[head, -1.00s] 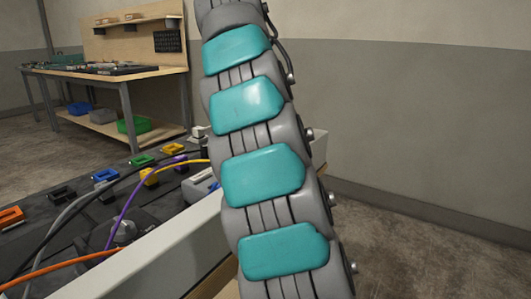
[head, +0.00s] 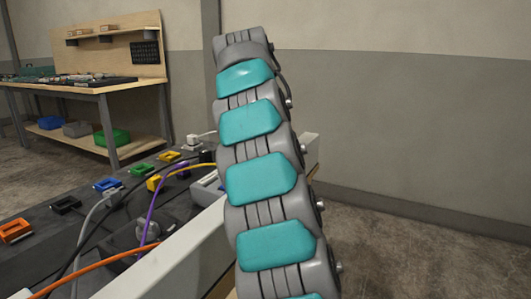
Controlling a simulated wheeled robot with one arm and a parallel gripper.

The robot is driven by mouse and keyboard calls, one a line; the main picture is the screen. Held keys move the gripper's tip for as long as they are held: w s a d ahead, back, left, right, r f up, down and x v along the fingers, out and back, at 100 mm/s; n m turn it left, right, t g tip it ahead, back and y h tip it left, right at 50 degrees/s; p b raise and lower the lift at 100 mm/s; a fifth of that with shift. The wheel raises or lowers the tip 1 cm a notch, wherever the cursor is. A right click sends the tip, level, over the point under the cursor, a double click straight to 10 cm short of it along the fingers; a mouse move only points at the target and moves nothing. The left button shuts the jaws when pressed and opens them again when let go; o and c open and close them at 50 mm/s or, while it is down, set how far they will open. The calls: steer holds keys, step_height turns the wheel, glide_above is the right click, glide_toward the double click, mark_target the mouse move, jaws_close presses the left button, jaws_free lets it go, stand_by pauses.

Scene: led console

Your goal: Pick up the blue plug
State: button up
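A small blue piece (head: 107,184) sits on the dark top of the console (head: 40,250), in a row of coloured pieces at left. I cannot tell whether it is the blue plug or a blue socket. A grey cable ends close in front of it. My gripper is not in view; only my grey and teal arm links show, rising through the middle of the picture and hiding the console's right part.
An orange piece (head: 15,230), a black one (head: 66,205) and a green one (head: 139,169) share the row. A workbench (head: 85,86) stands behind left. Floor at right is clear.

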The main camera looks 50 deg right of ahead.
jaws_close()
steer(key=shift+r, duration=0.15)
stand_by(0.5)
